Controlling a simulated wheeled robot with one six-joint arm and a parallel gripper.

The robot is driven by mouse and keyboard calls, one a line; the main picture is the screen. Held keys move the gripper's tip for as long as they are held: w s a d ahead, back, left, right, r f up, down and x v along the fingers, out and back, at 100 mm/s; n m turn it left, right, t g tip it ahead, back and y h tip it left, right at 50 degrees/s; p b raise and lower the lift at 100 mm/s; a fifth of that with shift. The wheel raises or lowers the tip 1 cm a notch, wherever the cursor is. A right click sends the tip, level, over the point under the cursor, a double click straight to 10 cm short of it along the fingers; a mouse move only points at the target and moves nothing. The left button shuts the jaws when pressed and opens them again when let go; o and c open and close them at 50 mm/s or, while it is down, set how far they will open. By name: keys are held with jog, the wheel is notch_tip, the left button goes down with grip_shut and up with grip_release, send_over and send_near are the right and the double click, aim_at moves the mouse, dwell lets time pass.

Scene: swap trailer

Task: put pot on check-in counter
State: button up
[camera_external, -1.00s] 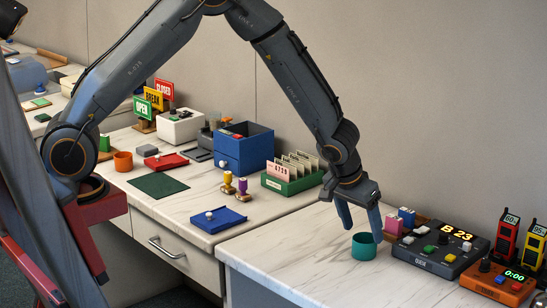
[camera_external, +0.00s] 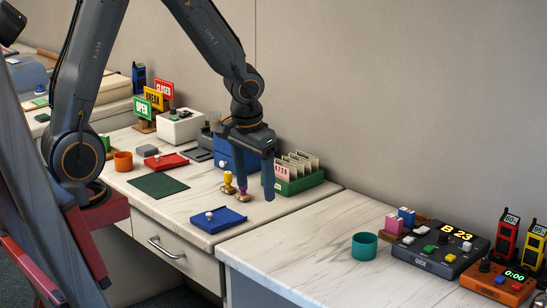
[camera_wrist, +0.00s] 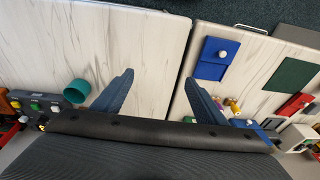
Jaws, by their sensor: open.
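A teal open-topped pot (camera_external: 364,246) stands upright on the right-hand pale marbled counter (camera_external: 300,245). It also shows left of my fingers in the wrist view (camera_wrist: 77,91). My gripper (camera_external: 247,182) is open and empty, above the rear right part of the left-hand counter (camera_external: 128,180), well away from the teal pot. In the wrist view my fingers (camera_wrist: 159,76) point over the seam between the two counters. An orange pot (camera_external: 123,161) and a partly hidden green pot (camera_external: 104,143) stand at the left. No label shows which counter is for check-in.
Two stamps (camera_external: 228,183), a blue pad (camera_external: 218,219), a green card box (camera_external: 294,172) and a blue drawer box (camera_external: 226,153) crowd near my gripper. A queue device (camera_external: 440,248) stands right of the teal pot. The right counter's left part is clear.

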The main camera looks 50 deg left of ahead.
jog(key=s+a+g, duration=0.1)
jog(key=s+a, duration=0.6)
jog(key=s, duration=0.3)
jog(key=shift+s+a+h, duration=0.15)
jog(key=shift+s+h, duration=0.15)
jog(key=shift+s, duration=0.1)
